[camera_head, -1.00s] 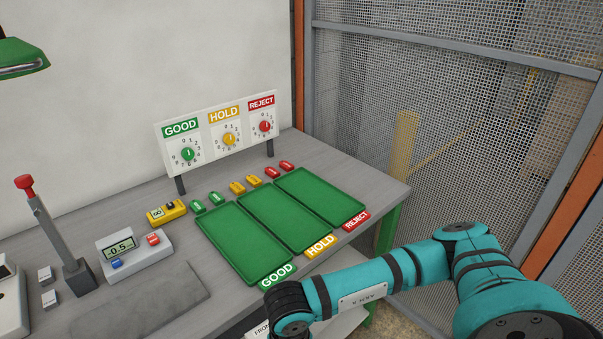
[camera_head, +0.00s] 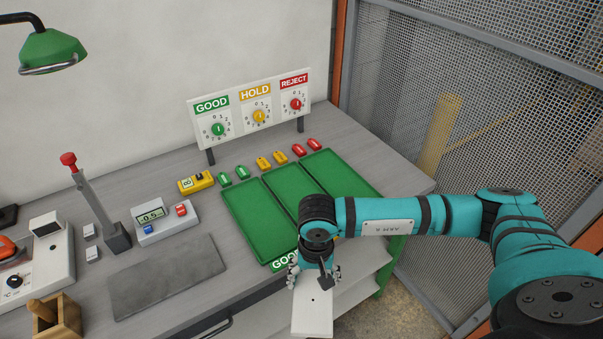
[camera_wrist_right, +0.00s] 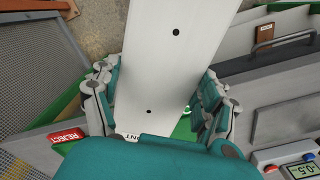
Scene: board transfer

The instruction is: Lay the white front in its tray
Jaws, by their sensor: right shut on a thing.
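The white front (camera_head: 312,312) is a flat white board with small dark holes. My right gripper (camera_head: 315,279) is shut on it and holds it in front of the bench's front edge, near the GOOD tray. In the right wrist view the board (camera_wrist_right: 172,70) stands between the two fingers of the gripper (camera_wrist_right: 160,105). Three green trays lie side by side: the GOOD tray (camera_head: 252,222), the middle tray (camera_head: 287,190) and the REJECT-side tray (camera_head: 335,172). The visible parts of the trays are empty. My right arm hides parts of them. My left gripper is not in view.
A sign with three dials (camera_head: 252,110) stands behind the trays, with several small coloured tags before it. A mesh fence (camera_head: 480,130) stands at right.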

